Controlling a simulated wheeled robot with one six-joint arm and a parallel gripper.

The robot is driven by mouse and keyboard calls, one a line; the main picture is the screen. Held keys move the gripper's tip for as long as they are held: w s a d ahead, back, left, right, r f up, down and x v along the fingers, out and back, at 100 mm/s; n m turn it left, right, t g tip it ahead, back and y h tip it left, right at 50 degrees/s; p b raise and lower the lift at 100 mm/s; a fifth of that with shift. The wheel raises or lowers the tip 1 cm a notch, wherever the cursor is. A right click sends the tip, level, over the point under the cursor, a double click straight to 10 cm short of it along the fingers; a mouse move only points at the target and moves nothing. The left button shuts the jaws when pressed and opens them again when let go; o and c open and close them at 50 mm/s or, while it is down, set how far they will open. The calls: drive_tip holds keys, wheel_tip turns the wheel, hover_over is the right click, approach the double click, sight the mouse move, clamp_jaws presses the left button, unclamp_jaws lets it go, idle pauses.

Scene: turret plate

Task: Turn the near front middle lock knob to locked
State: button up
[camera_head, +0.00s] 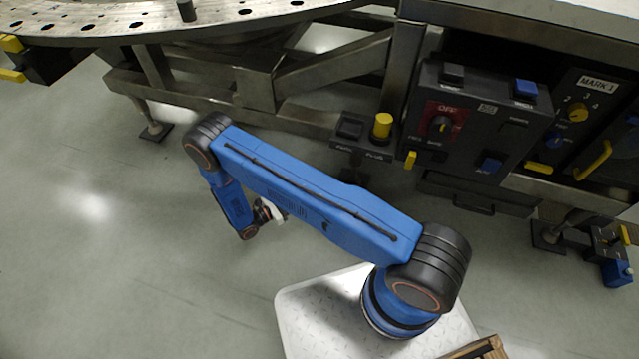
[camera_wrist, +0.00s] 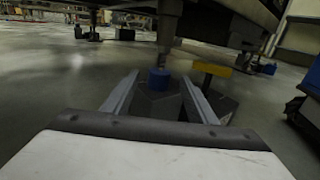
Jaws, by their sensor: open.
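In the wrist view a short blue knob (camera_wrist: 159,79) stands upright on a dark block, beside a yellow bar (camera_wrist: 212,68). I cannot tell for sure whether it is the near front middle lock knob, nor read its setting. My gripper (camera_wrist: 158,88) is open, its two grey fingers spread to either side of the knob in the picture; no contact shows.
A round plate with holes (camera_head: 140,27) rests on a steel frame (camera_head: 250,85). A control box (camera_head: 470,125) with a red-backed dial, a yellow button post (camera_head: 382,126) and a MARK 1 panel (camera_head: 590,95) stand right. A blue-yellow clamp (camera_head: 615,268) sits far right. Floor left is clear.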

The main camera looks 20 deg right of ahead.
drive_tip(key=x, duration=1)
drive_tip(key=shift+d, duration=0.2)
drive_tip(key=c, duration=1.1)
